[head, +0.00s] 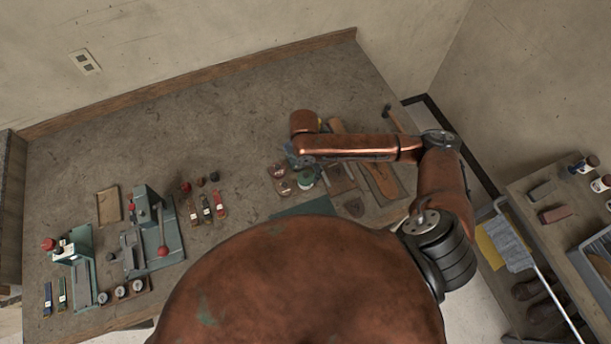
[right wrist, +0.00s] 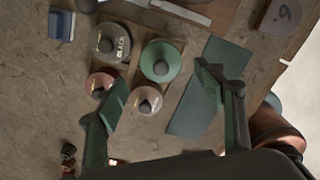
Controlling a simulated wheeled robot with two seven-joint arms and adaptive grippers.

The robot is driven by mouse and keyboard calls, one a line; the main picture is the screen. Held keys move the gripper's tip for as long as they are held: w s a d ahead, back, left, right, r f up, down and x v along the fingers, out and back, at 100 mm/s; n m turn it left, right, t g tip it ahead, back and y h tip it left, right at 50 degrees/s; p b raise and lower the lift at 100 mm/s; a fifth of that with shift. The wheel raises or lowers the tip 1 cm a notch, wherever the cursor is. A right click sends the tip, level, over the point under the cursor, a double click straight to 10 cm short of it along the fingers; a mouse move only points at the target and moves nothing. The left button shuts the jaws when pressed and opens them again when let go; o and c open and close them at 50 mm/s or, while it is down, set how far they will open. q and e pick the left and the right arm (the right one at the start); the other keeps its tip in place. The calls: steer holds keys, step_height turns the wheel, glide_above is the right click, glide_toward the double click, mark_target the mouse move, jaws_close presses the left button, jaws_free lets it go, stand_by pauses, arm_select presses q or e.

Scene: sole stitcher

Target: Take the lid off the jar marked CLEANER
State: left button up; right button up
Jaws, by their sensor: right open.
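Several round lidded jars stand together on a wooden board, seen from above in the right wrist view: a green-lidded jar (right wrist: 160,62), a grey-lidded jar (right wrist: 112,42) lettered BLACK, and two smaller pinkish-lidded jars (right wrist: 148,100) (right wrist: 100,85). I cannot read the word CLEANER on any of them. My right gripper (right wrist: 161,80) is open and empty above the jars. Its fingers show on either side of the green-lidded jar; one finger overlaps a small pinkish jar in the picture. In the head view my right gripper (head: 299,160) is partly hidden beneath my wrist. My left gripper is not in view.
A green mat (right wrist: 200,100) lies right of the jars. A blue-grey block (right wrist: 62,27) is at upper left. Green machines (head: 152,235) and small bottles (head: 206,206) stand on the left of the bench. The bench's back middle (head: 210,125) is clear.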

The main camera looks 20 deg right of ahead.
mark_target(305, 176)
steer(key=shift+s+f, duration=0.15)
steer(key=shift+f, duration=1.55)
steer(key=shift+s+f, duration=0.1)
steer(key=c, duration=1.7)
